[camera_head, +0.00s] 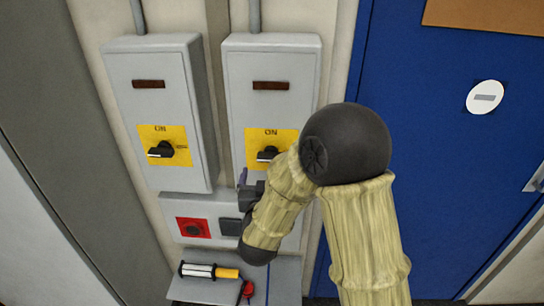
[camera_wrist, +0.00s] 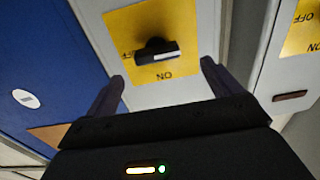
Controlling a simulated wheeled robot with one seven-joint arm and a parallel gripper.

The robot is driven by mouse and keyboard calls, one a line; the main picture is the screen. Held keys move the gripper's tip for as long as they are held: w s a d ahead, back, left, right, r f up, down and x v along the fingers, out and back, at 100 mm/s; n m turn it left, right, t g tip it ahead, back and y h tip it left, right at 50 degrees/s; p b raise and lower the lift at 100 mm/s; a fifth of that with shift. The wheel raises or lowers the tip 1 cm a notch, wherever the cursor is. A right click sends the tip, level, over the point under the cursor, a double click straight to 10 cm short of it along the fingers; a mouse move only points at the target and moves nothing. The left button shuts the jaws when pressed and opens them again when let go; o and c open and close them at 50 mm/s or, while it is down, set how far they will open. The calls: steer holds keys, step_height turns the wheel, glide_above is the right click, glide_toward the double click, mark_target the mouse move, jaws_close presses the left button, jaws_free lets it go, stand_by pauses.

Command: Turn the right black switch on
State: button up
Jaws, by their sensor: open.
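The right black switch (camera_head: 268,154) sits on a yellow plate on the right grey box (camera_head: 273,62); my arm partly hides it in the head view. In the wrist view, which is upside down, the black switch (camera_wrist: 156,51) shows whole, its handle lying crosswise with a pale mark toward the right. ON is printed below it there and OFF at the left. The handle does not point to ON. My gripper (camera_wrist: 163,70) is open, its dark fingers spread to either side of the switch in the picture, with no contact seen. It also shows, mostly hidden, in the head view (camera_head: 243,188).
The left grey box (camera_head: 150,65) bears a similar black switch (camera_head: 161,150). A blue door (camera_head: 445,150) stands at the right.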

mark_target(270, 160)
steer(key=w, duration=0.2)
steer(key=w+p, duration=0.1)
steer(key=w, duration=0.1)
steer(key=w+p, duration=0.1)
steer(key=w, duration=0.1)
steer(key=shift+d, duration=0.35)
steer(key=shift+w, duration=0.1)
steer(key=c, duration=0.9)
steer(key=shift+d, duration=0.3)
steer(key=shift+c, duration=0.4)
steer(key=shift+a+b, duration=0.2)
steer(key=shift+b, duration=0.1)
